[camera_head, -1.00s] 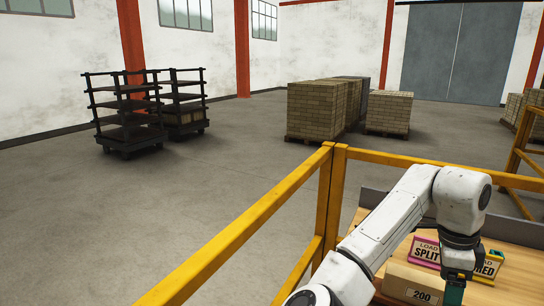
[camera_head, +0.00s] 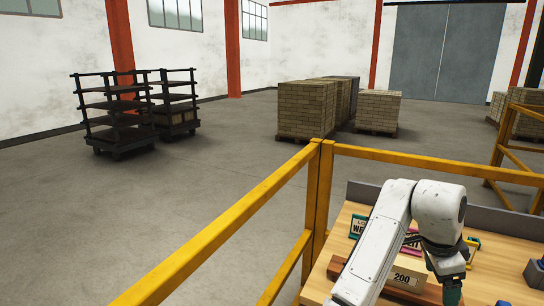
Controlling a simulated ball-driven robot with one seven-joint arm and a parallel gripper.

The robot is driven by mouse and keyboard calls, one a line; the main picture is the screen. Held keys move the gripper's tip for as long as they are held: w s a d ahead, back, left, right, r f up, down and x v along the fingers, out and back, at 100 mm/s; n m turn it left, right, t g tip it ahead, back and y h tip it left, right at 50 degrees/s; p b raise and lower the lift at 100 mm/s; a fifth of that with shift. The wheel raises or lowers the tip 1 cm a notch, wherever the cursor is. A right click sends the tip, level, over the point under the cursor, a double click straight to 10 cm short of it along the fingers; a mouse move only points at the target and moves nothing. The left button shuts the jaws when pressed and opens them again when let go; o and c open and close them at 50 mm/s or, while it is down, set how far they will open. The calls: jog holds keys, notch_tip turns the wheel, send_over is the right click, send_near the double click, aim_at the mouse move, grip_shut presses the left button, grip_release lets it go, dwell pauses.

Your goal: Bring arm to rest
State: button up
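My white arm rises from the bottom edge, bends at the elbow and reaches down over the wooden bench (camera_head: 500,262). My gripper (camera_head: 453,291) is the teal part at its lower end. It hangs at the bottom edge of the frame, to the right of a tan block marked "200" (camera_head: 403,279). Its fingertips are cut off, so I cannot see whether it is open, shut or holding anything.
A yellow railing (camera_head: 240,215) runs beside the bench. A green-edged sign (camera_head: 357,227) and a pink sign (camera_head: 412,241), partly hidden by my arm, stand on the bench. Grey blocks (camera_head: 535,272) sit at its right. Black racks (camera_head: 118,115) and brick stacks (camera_head: 306,108) stand beyond open floor.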

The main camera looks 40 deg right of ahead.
jog(key=w+a+f+n+t+h, duration=0.1)
jog(key=w+a+f+n+t, duration=0.1)
jog(key=a+f+n, duration=0.55)
jog(key=w+a+f+n+t+h, duration=0.1)
jog(key=w+a+f+n, duration=0.2)
jog(key=n, duration=0.7)
jog(key=s+a+f+n+y, duration=0.2)
jog(key=s+a+f+n, duration=0.2)
jog(key=a, duration=0.5)
jog(key=s+a+f+n+y, duration=0.3)
jog(key=s+a+f+n, duration=0.1)
jog(key=a+f, duration=0.5)
jog(key=shift+s+a+n, duration=0.2)
jog(key=shift+a+n, duration=0.35)
jog(key=shift+n, duration=0.3)
